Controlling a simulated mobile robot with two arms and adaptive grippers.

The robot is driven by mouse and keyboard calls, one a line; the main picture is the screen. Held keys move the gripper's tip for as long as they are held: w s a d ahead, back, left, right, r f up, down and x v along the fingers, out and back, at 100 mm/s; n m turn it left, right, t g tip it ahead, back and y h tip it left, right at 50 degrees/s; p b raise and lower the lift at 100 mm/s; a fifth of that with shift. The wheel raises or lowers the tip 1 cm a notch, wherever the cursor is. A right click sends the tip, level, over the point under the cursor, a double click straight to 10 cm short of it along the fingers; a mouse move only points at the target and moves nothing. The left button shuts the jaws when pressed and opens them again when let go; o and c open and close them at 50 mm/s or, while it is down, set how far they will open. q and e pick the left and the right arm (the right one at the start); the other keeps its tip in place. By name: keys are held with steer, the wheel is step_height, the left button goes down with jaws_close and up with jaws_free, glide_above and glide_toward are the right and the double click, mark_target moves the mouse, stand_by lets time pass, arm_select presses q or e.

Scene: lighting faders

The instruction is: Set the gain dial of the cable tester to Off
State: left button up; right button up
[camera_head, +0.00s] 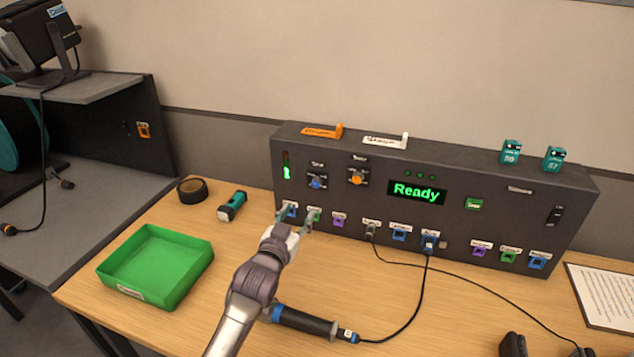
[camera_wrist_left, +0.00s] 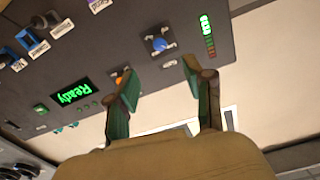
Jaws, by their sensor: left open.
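The cable tester (camera_head: 455,235) is a long dark box on the table with a green "Ready" display (camera_head: 417,192). Its front has a blue dial (camera_head: 317,182) and an orange dial (camera_head: 357,179); their small labels are too blurred to tell which is the gain dial. My left gripper (camera_head: 299,218) is open and empty, in front of the panel's lower left, below the blue dial. In the left wrist view the blue dial (camera_wrist_left: 158,44) shows beyond the gap between the fingertips (camera_wrist_left: 160,74). The orange dial (camera_wrist_left: 118,80) is partly behind one finger. My right gripper is not in view.
Coloured ports line the tester's lower front; cables run from two of them across the table. A black handheld device (camera_head: 305,321) lies close beside my left arm. A green tray (camera_head: 150,268), a teal flashlight (camera_head: 231,206) and a tape roll (camera_head: 192,190) are at left.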

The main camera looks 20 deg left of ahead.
arm_select(q)
glide_toward(315, 184)
steer(key=w, duration=0.7)
steer(key=shift+w+d+p, duration=0.15)
steer(key=shift+w+p, duration=0.1)
steer(key=shift+p, duration=0.05)
steer(key=shift+w, duration=0.65)
jaws_close()
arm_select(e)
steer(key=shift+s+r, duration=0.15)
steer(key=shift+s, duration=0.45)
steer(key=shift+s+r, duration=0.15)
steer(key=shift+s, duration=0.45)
